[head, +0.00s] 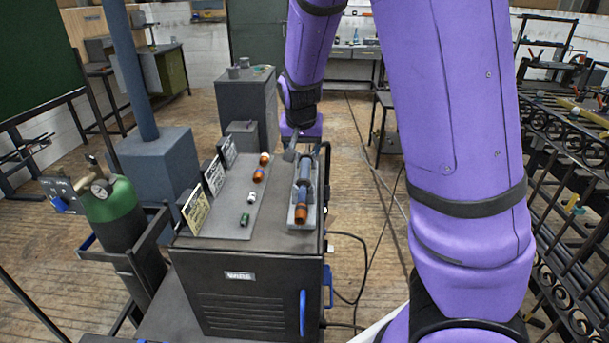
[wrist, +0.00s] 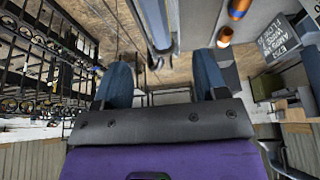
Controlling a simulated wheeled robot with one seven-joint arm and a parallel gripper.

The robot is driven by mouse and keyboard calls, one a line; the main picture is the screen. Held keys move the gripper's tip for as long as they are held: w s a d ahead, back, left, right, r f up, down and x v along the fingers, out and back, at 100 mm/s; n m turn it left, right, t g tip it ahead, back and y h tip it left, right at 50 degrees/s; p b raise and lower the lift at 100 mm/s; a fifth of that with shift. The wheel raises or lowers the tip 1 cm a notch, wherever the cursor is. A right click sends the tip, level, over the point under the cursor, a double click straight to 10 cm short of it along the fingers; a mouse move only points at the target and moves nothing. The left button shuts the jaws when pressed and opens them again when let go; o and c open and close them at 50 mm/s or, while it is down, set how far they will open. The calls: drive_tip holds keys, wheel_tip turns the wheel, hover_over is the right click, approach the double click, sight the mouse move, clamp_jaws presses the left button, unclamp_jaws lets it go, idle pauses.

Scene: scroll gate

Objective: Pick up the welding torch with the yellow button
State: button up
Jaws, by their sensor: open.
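A welding torch (head: 304,176) with a grey-blue body and a copper-orange end lies in a pale cradle (head: 293,206) on the right side of the dark cabinet's top. No yellow button can be made out on it. My gripper (head: 306,152) is at the far end of the torch, partly hidden by my own wrist. The grey-blue torch (wrist: 158,28) shows ahead of the fingers, near the top edge.
The cabinet (head: 246,295) bears a grey plate with several small orange, white and green parts and upright sign cards (head: 194,208) on its left. A green gas cylinder (head: 114,218) stands left. A black scrollwork gate (head: 571,200) stands right. Cables lie on the floor.

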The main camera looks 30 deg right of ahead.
sight(304, 170)
drive_tip(key=shift+x, duration=2.65)
drive_tip(key=shift+d+f, duration=0.2)
drive_tip(key=shift+f, duration=0.65)
drive_tip(key=shift+d+f, duration=0.15)
drive_tip(key=shift+f, duration=0.7)
drive_tip(key=shift+x, duration=1)
drive_tip(key=shift+w, duration=0.1)
drive_tip(key=c, duration=1)
drive_tip(key=shift+c, duration=0.4)
drive_tip(key=shift+r, duration=0.15)
